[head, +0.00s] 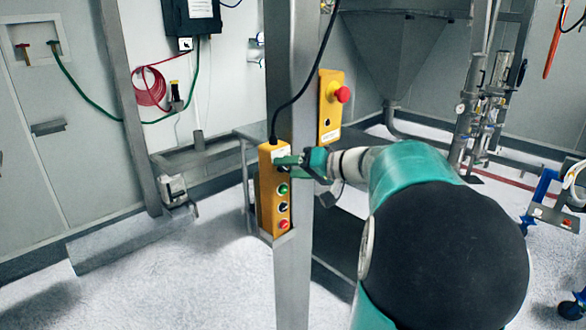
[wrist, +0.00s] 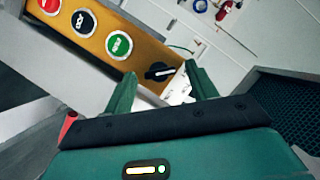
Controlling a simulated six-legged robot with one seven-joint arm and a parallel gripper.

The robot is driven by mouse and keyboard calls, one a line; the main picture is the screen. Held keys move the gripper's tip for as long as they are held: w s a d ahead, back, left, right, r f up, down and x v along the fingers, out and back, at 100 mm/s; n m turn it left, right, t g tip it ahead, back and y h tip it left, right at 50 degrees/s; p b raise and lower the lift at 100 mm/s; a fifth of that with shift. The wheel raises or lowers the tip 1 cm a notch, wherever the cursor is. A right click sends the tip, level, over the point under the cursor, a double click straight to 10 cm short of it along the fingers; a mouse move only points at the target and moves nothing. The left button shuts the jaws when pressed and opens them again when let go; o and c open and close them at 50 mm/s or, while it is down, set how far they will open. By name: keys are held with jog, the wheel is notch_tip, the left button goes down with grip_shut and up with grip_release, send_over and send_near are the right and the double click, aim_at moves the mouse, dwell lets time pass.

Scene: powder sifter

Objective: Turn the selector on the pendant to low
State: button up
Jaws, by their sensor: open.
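The yellow pendant (head: 268,200) hangs upright on a grey post in the head view, with a black cable from its top. It also shows in the wrist view (wrist: 140,48), lying diagonally. Its black selector knob (wrist: 159,71) sits at the end beside the green button. My gripper (head: 285,160) reaches the upper part of the pendant from the right. In the wrist view the green fingers of my gripper (wrist: 165,88) are apart, one on each side of the selector. I cannot tell whether they touch it. The selector is hidden behind the fingers in the head view.
Below the selector are a green button (head: 283,189), a black button (head: 283,208) and a red button (head: 284,224). A yellow box with a red emergency stop (head: 342,94) is mounted right of the grey post (head: 292,270). A steel hopper (head: 390,50) stands behind.

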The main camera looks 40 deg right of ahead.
jog(key=c, duration=1)
